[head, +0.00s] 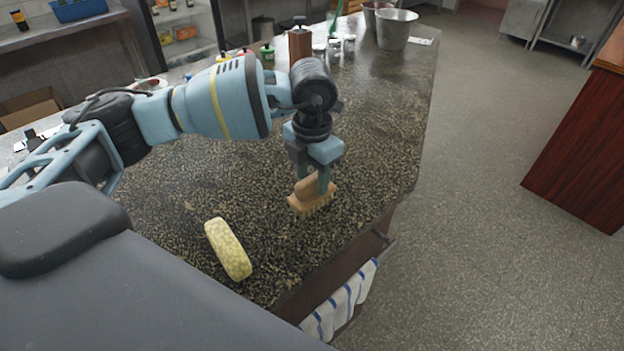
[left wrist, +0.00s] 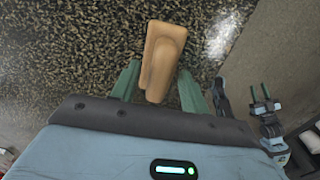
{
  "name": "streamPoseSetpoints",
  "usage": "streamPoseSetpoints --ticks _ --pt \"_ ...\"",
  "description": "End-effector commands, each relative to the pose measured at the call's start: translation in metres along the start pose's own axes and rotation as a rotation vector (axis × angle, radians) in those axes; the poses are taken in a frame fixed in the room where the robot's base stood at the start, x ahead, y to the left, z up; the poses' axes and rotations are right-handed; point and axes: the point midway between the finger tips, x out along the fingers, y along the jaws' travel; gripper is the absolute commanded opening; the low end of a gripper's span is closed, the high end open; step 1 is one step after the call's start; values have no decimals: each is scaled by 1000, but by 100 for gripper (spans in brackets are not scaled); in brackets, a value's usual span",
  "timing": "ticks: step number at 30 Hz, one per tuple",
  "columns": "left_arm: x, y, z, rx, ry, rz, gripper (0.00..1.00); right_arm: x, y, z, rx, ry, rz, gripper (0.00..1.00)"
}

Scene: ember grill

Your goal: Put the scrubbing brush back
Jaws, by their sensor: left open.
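The scrubbing brush (head: 312,198) has a tan wooden body and pale bristles. It stands bristles down on the dark speckled counter, near the counter's right edge. My left gripper (head: 316,184) points down at the brush, with its fingers at the brush's handle. In the left wrist view the brush (left wrist: 160,58) lies between the two green fingers of the left gripper (left wrist: 158,88). The fingers are apart, with a gap on each side of the handle. In the head view one finger partly hides the brush.
A yellow textured sponge-like block (head: 228,249) lies on the speckled counter (head: 385,130), left of the brush. A striped towel (head: 342,302) hangs at the counter's front. Floor is clear at right.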

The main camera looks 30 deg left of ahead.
Motion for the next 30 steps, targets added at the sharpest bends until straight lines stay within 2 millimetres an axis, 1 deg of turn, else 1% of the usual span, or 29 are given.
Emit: streamPoseSetpoints --ticks 1,9,12,15,18,21,30 --pt "-11 0 1 1 -4 1 45 0 -1 -1 3 2 0 36" --pt "-65 0 1 0 -4 0 45 0 -2 -2 10 4 1 36" --pt "-81 0 1 1 -4 0 45 0 -2 -2 10 4 1 36" --pt "-93 0 1 1 -1 0 45 0 -2 -2 9 4 1 36" --pt "-101 0 1 1 -1 0 45 0 -2 -2 9 4 1 36" --pt "-105 0 0 1 0 0 45 0 -1 -2 6 3 1 36" --pt "-105 0 0 1 1 -1 45 0 1 -1 -6 1 0 36"
